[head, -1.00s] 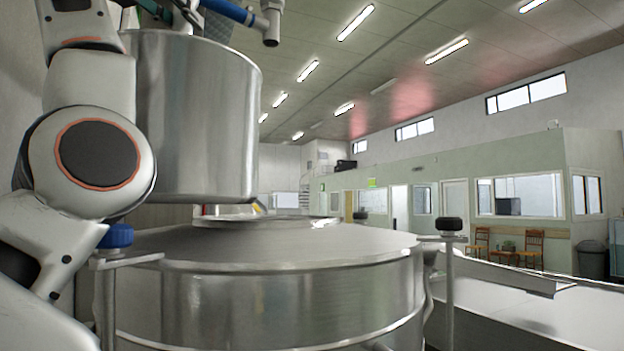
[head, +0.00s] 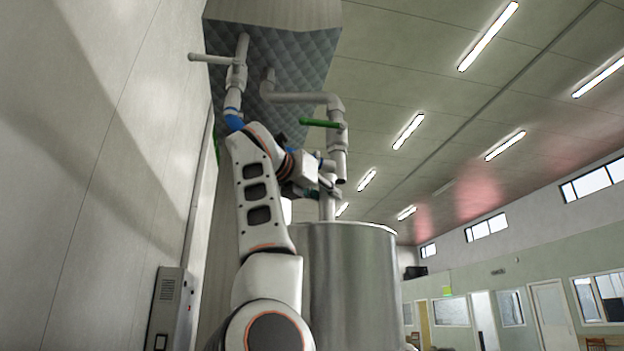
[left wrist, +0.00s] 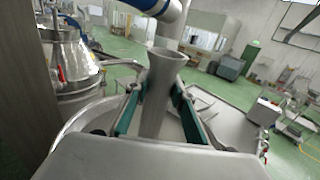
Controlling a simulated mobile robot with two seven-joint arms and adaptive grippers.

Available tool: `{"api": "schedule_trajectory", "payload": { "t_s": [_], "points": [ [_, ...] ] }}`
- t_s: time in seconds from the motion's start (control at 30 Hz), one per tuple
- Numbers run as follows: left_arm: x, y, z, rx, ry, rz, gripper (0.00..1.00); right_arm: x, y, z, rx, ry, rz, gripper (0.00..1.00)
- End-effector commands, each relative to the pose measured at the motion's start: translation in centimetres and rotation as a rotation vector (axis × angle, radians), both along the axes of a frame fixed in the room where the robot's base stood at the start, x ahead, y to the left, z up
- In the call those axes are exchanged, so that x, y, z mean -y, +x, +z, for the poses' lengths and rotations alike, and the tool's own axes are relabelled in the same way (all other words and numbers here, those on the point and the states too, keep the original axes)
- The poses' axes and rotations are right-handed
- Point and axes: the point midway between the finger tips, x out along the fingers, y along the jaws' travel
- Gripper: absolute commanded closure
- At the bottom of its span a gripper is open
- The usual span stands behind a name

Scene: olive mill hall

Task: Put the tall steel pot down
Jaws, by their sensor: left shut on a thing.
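The tall steel pot (head: 355,285) is a wide, shiny cylinder right of my left arm in the head view. Its lower end is outside the picture, so I cannot see what is under it. A grey upright post (head: 327,207) rises at its top. My left gripper (head: 326,190) is at this post, above the pot's rim. In the left wrist view its teal fingers (left wrist: 157,105) are shut on the post (left wrist: 165,75), which flares at its upper end. A curved metal rim (left wrist: 62,132) shows around and below the fingers. My right gripper is not in view.
Grey pipes (head: 305,97) with a green lever (head: 320,123) hang close above my gripper, under a quilted hopper (head: 285,65). A pale wall (head: 90,150) and a control cabinet (head: 168,308) stand on the left. Other steel vessels (left wrist: 68,60) show in the left wrist view.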

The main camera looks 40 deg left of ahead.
Motion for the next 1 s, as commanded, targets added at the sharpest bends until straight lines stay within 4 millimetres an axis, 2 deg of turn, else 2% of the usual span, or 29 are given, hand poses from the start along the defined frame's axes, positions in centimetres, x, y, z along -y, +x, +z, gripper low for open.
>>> {"api": "schedule_trajectory", "payload": {
  "t_s": [0.07,0.2,0.4,0.57,1.0],
  "points": [
    [-0.1,1.6,0.6,0.002,0.002,0.0,1.0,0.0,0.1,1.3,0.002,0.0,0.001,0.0],
    [-0.3,4.1,0.5,0.003,0.001,0.0,1.0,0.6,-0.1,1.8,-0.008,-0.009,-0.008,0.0],
    [-0.5,6.1,0.4,0.005,0.0,0.0,1.0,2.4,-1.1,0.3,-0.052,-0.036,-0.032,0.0],
    [-0.5,6.4,0.1,0.007,0.001,0.001,1.0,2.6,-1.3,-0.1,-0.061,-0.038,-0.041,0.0],
    [-0.5,6.4,-3.1,0.006,0.001,0.001,1.0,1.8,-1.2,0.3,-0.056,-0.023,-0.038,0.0]
  ]
}}
